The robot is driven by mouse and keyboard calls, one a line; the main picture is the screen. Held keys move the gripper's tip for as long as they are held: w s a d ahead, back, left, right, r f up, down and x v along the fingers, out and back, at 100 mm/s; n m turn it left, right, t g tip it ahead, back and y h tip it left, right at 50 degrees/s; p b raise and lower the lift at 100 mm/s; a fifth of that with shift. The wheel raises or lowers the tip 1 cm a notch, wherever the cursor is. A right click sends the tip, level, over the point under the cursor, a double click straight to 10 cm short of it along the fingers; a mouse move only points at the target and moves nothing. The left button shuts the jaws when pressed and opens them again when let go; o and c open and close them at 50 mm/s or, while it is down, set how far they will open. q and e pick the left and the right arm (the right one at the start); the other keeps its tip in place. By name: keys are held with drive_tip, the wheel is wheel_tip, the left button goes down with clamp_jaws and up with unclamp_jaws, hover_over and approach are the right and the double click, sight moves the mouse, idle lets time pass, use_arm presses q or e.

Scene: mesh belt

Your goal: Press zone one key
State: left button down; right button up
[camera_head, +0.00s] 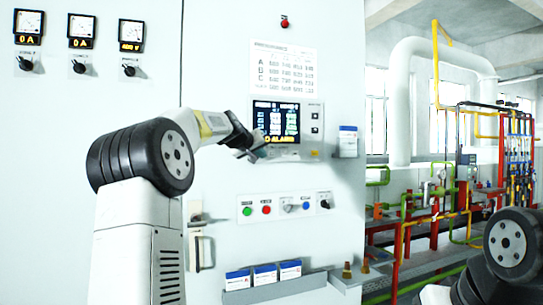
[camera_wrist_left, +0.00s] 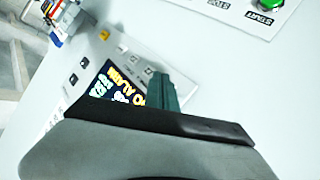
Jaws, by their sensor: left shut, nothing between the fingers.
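The control panel's lit display (camera_head: 276,121) reads "0 ALARM" and sits on the cabinet front. Small dark keys (camera_head: 315,116) are right of it. In the left wrist view the display (camera_wrist_left: 122,86) is partly covered by my gripper; several small keys (camera_wrist_left: 122,48) and a yellow one (camera_wrist_left: 103,35) lie along the panel's edges. I cannot read which key is zone one. My left gripper (camera_head: 256,150) is shut and empty, in front of the display's lower left. Its dark green fingertips (camera_wrist_left: 163,92) overlap the panel edge; contact cannot be told. My right gripper is out of view.
Below are a green button (camera_head: 248,211), a red button (camera_head: 267,210) and knobs. A box holder (camera_head: 347,142) is right of the panel, and a tray with boxes (camera_head: 264,275) is lower down. A cabinet handle (camera_head: 200,247) sticks out at left. Pipes stand at right.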

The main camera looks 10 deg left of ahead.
use_arm(q)
drive_tip(key=shift+w, duration=0.1)
drive_tip(key=shift+w+a, duration=0.25)
drive_tip(key=shift+w+a, duration=0.2)
drive_tip(key=shift+w, duration=0.1)
idle(0.8)
drive_tip(key=shift+s+d, duration=0.4)
drive_tip(key=shift+s, duration=0.25)
drive_tip(key=shift+s+d, duration=0.1)
drive_tip(key=shift+s+d, duration=0.65)
drive_tip(key=shift+s, duration=0.35)
drive_tip(key=shift+s+d, duration=0.65)
drive_tip(key=shift+s, duration=0.3)
